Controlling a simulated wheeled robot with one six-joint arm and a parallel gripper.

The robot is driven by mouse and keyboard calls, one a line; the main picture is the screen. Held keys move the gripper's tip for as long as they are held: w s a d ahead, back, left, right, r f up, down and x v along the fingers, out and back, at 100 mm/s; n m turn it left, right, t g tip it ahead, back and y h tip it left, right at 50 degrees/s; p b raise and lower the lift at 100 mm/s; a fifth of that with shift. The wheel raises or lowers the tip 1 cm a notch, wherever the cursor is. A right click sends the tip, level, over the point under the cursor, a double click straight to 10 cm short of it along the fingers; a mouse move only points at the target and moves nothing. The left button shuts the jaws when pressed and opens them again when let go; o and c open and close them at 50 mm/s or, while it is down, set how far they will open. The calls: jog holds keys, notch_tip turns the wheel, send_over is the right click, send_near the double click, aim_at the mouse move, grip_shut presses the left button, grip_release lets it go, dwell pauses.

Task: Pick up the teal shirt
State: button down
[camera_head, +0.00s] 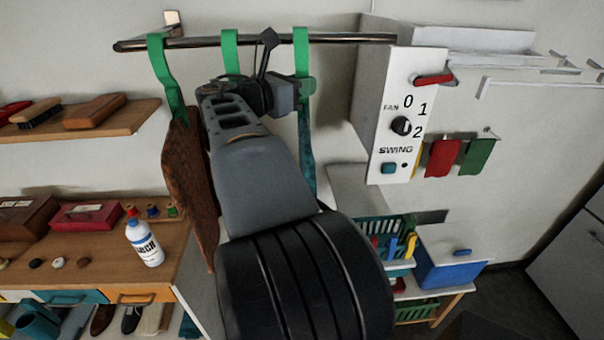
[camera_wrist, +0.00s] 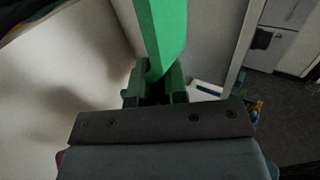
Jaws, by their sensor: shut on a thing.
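The teal shirt (camera_head: 307,150) hangs below the rightmost green hanger (camera_head: 301,50). Only a narrow strip of it shows beside my arm, which hides the rest. My gripper (camera_head: 304,86) is up at the lower part of that hanger, above the teal cloth. In the wrist view my gripper (camera_wrist: 155,88) has its two fingers on either side of a green hanger strap (camera_wrist: 162,35) and is shut on it. The shirt itself cannot be made out in the wrist view.
The hangers hang from a metal rail (camera_head: 345,40). A brown garment (camera_head: 185,170) hangs left of my arm. A white fan control box (camera_head: 407,115) stands close on the right. A bottle (camera_head: 144,243) stands on the wooden counter (camera_head: 185,225) at lower left.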

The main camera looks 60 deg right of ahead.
aim_at(302, 73)
jog(key=shift+r, duration=0.15)
dwell(0.3)
jog(key=shift+r, duration=0.6)
jog(key=shift+a+r+b, duration=0.25)
jog(key=shift+r+b, duration=0.2)
jog(key=shift+r, duration=0.55)
jog(key=s+a+b, duration=0.2)
jog(key=a+b, duration=0.1)
jog(key=a, duration=1.4)
jog(key=shift+s+a, duration=0.15)
jog(key=shift+s, duration=0.15)
